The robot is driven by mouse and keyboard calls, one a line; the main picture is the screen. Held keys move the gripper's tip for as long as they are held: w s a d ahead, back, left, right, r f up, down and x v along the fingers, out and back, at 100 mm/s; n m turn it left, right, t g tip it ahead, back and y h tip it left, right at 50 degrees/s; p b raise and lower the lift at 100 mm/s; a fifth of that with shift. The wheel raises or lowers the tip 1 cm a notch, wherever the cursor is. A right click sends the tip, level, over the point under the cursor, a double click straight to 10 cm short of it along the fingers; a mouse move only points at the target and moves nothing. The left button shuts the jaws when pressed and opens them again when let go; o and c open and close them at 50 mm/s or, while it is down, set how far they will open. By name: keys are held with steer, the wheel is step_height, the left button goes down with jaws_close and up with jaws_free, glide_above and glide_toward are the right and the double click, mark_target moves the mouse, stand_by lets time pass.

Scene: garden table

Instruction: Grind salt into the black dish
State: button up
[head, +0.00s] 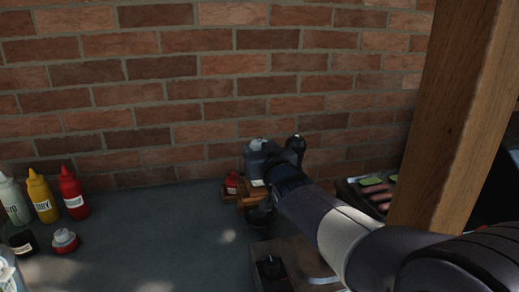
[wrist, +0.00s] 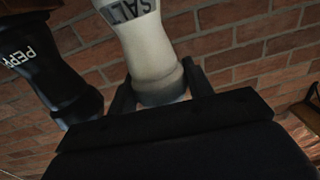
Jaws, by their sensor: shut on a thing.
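The white salt grinder (wrist: 152,50), with SALT lettering and a grey end, stands between the two fingers of my gripper (wrist: 160,90) in the wrist view. My gripper is shut on it. In the head view my gripper (head: 262,163) is at the wooden caddy (head: 246,200) by the brick wall, and my wrist hides most of the grinder. A dark rounded thing (head: 262,216) shows just in front of the caddy, partly behind my arm; I cannot tell whether it is the black dish.
A black pepper grinder (wrist: 55,75) stands close left of the salt in the wrist view. Sauce bottles (head: 42,198) stand at the left. A wooden board (head: 300,255) with a black item (head: 271,268) lies in front. A wooden post (head: 455,120) rises at right. The table's middle-left (head: 150,225) is clear.

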steer(key=shift+w+d+r+p, duration=0.15)
steer(key=shift+r+p, duration=0.2)
steer(key=shift+p, duration=0.75)
steer(key=shift+n+g+y+p, duration=0.3)
steer(key=shift+n+y+p, duration=0.3)
steer(key=shift+p, duration=0.45)
steer(key=n+g+y+p, duration=0.1)
steer(key=y+p, duration=0.1)
steer(key=p, duration=0.2)
steer(key=shift+f+n+g+y+p, duration=0.3)
steer(key=shift+n+y+p, duration=0.2)
steer(key=shift+y, duration=0.2)
steer(key=shift+r+p, duration=0.2)
steer(key=shift+p, duration=0.3)
steer(key=shift+f+n+y, duration=0.2)
steer(key=shift+n+y, duration=0.1)
steer(key=shift+y, duration=0.1)
